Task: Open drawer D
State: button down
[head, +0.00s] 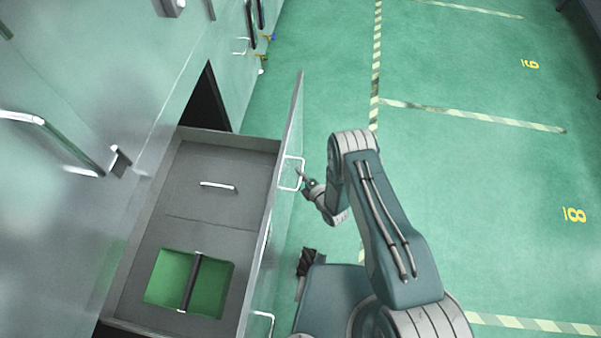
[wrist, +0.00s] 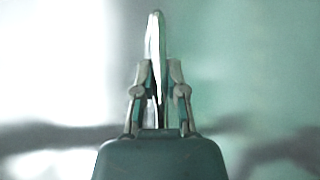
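A deep grey drawer (head: 202,138) stands pulled out from the cabinet in the head view; no letter shows on it, so I cannot tell that it is D. Its front panel faces right and carries a pale bow handle (head: 301,174). My gripper (head: 304,177) is at this handle. In the wrist view the handle (wrist: 155,35) runs between the two fingers of my gripper (wrist: 160,72), which look closed in on it from both sides. The exact contact is blurred.
Inside the drawer are a grey lid with a small handle (head: 218,187) and a green recess (head: 168,272) crossed by a dark bar. A second bow handle (head: 262,322) is lower on the front. The green floor (head: 470,190) to the right is clear, with striped lines.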

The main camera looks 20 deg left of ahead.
jog(key=c, duration=0.7)
grip_release()
jog(key=shift+s+d+f, duration=0.15)
jog(key=shift+d+f, duration=0.05)
jog(key=shift+f, duration=0.1)
jog(key=shift+c, duration=0.2)
jog(key=shift+o, duration=0.3)
jog(key=shift+r, duration=0.1)
jog(key=v, duration=1.1)
jog(key=shift+s+d, duration=0.2)
jog(key=shift+d, duration=0.1)
jog(key=shift+r, duration=0.15)
